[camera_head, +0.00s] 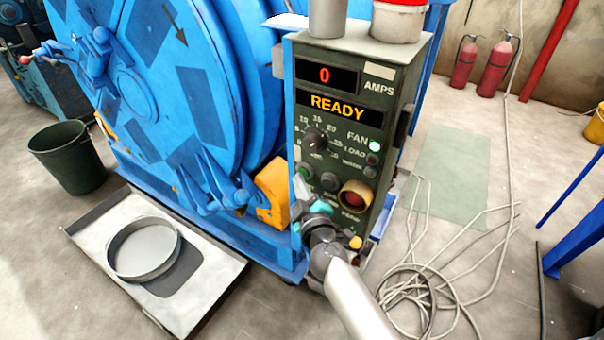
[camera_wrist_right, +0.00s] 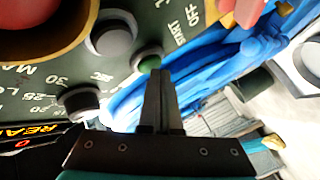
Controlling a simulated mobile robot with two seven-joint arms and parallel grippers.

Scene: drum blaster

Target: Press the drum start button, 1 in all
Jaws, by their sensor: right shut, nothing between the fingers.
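The green start button (camera_head: 305,170) is at the left side of the control panel (camera_head: 342,110), below the knob. In the right wrist view the green button (camera_wrist_right: 149,57) is beside the START label, just beyond my fingertips. My right gripper (camera_head: 299,187) is shut and empty, low in front of the panel's left edge. Its fingers (camera_wrist_right: 159,74) point at the button's lower edge in the wrist view; I cannot tell if they touch it. The display reads 0 AMPS and READY, and the FAN lamp (camera_head: 375,146) glows green. My left gripper is not in view.
A grey button (camera_head: 329,181) and a large red button (camera_head: 355,195) in a yellow ring are right of the start button. The blue drum machine (camera_head: 150,90) stands left. A tray (camera_head: 205,300) with a sieve and loose cables (camera_head: 415,290) lie on the floor.

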